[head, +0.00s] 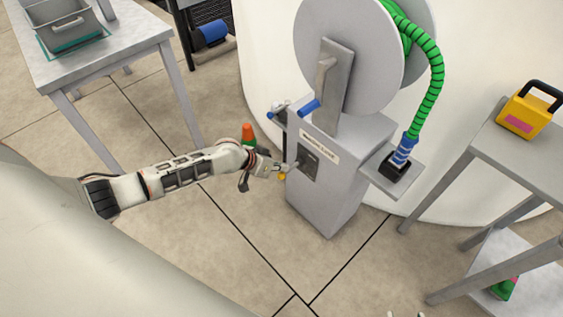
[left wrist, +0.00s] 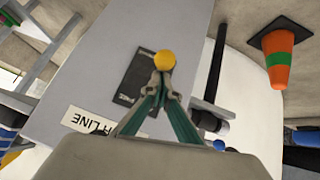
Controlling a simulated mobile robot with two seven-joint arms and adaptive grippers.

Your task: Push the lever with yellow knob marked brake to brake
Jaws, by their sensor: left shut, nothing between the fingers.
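The yellow knob (head: 281,177) shows low beside the grey reel stand (head: 325,195), in front of a dark plate (head: 308,161) on its side. My left gripper (head: 283,169) is shut and empty, with its fingertips right at the knob. In the left wrist view the knob (left wrist: 165,60) sits just beyond the closed fingertips (left wrist: 160,80), over the dark plate (left wrist: 135,73). I cannot tell whether they touch. The lever's shaft is mostly hidden by the fingers, and the plate's marks are too small to read. Two pale tips at the head view's bottom edge may be my right gripper.
A hose reel (head: 350,55) with a green hose (head: 433,80) tops the stand. An orange and green cone (head: 247,134) stands behind my left forearm. Tables stand at the upper left (head: 110,50) and right (head: 530,160). The floor in front of the stand is clear.

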